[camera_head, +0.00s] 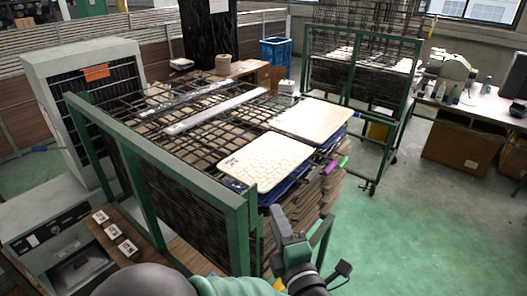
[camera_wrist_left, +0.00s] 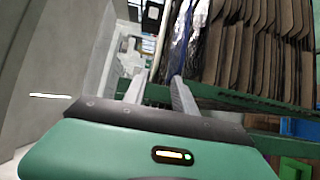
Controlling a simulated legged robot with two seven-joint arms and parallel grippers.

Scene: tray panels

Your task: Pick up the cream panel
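Two cream panels lie flat on top of the green-framed wire rack (camera_head: 240,205). The nearer cream panel (camera_head: 265,162) has a dark mark at its left edge; the farther cream panel (camera_head: 312,119) lies behind it to the right. My left gripper (camera_head: 276,213) is in front of the rack, below and apart from the nearer panel's front edge. In the left wrist view its two grey fingers (camera_wrist_left: 160,77) stand apart with nothing between them. My right gripper is not in view.
Brown sheets (camera_head: 300,205) are stacked beneath the panels, and their edges fill the upper right of the wrist view (camera_wrist_left: 255,55). A pink-handled tool (camera_head: 329,167) and a green one stick out at the right. Green floor (camera_head: 420,240) is open to the right.

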